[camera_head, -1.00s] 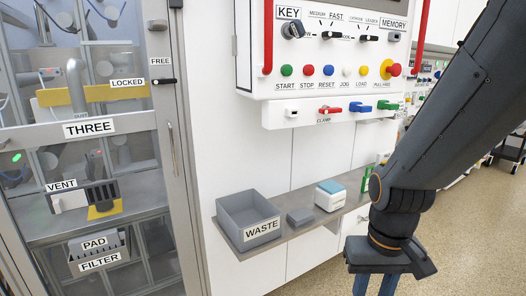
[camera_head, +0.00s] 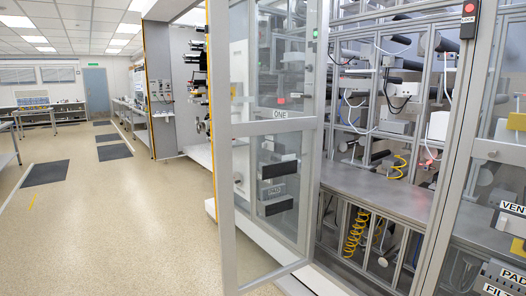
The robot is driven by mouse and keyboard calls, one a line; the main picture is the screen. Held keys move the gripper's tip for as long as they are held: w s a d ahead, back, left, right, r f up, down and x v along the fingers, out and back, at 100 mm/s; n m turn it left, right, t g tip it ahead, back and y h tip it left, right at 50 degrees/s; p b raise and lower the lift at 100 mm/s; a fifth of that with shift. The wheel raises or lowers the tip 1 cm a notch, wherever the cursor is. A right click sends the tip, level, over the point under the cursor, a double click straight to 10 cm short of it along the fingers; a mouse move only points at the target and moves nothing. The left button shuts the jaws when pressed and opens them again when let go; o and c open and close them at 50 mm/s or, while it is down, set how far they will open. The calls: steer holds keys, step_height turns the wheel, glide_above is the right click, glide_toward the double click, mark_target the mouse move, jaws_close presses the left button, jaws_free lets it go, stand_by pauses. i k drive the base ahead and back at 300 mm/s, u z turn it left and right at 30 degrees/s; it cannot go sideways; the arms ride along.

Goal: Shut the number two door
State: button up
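A tall grey-framed glass door (camera_head: 226,190) stands swung open, jutting out toward me over the floor. No TWO label shows on the side I see. A label reading ONE (camera_head: 281,114) shows just above its crossbar, apparently seen through its glass. Right of the door, the open bay (camera_head: 390,190) shows a grey shelf, rollers, cables and yellow coiled hoses. My gripper is not in this view.
A red button marked LOCK (camera_head: 468,9) sits on the post right of the bay. Further right is a closed glass panel with VENT (camera_head: 512,208) and other labels behind it. The beige floor (camera_head: 130,220) left of the door is clear, with dark mats farther back.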

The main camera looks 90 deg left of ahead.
mark_target(225, 130)
steer(key=u, duration=4.15)
steer(key=i, duration=4.3)
steer(key=z, duration=3.5)
